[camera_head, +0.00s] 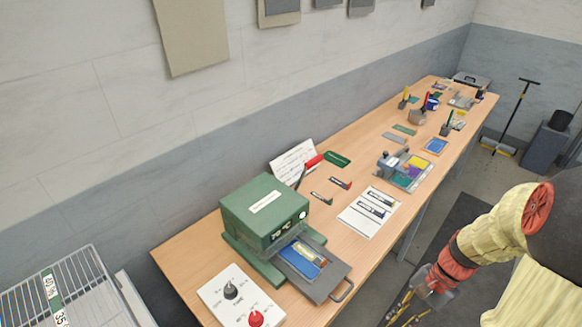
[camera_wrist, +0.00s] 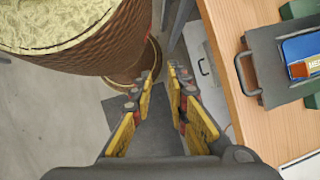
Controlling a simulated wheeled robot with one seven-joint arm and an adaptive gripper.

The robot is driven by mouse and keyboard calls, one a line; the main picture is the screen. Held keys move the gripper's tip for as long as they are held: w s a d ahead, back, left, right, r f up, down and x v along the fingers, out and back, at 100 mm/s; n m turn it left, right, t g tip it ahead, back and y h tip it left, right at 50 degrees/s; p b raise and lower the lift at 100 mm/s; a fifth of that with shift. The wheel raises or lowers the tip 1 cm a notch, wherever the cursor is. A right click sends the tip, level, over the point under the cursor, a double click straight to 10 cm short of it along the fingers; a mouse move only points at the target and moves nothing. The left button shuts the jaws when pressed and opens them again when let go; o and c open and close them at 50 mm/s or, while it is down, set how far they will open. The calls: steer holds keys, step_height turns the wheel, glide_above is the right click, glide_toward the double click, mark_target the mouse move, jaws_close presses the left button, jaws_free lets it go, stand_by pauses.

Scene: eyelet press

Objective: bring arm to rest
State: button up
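My arm (camera_head: 505,220) reaches in from the right in the head view, wrapped in a pale yellow cover with red joints. My gripper (camera_head: 404,310) hangs low, off the front edge of the bench, above the floor. In the wrist view my gripper (camera_wrist: 160,95) shows its yellow-padded fingers spread apart, with only floor between them. It holds nothing and touches nothing that I can see.
The long wooden bench (camera_head: 190,250) carries a green press (camera_head: 265,215) with its drawer (camera_head: 322,285) pulled out; the drawer handle (camera_wrist: 240,75) is near the bench edge. A wire rack (camera_head: 60,290) stands at lower left. A dark mat (camera_head: 450,225) lies on open floor.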

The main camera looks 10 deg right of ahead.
steer(key=w+a+r+n+t+h+b, duration=0.2)
steer(key=a+r+n+t+h+b, duration=0.3)
steer(key=a+r+n, duration=0.8)
step_height(320, 180, up, 5)
steer(key=shift+a+f+t, duration=0.1)
steer(key=shift+a+t, duration=0.45)
steer(key=shift+t, duration=0.55)
stand_by(0.7)
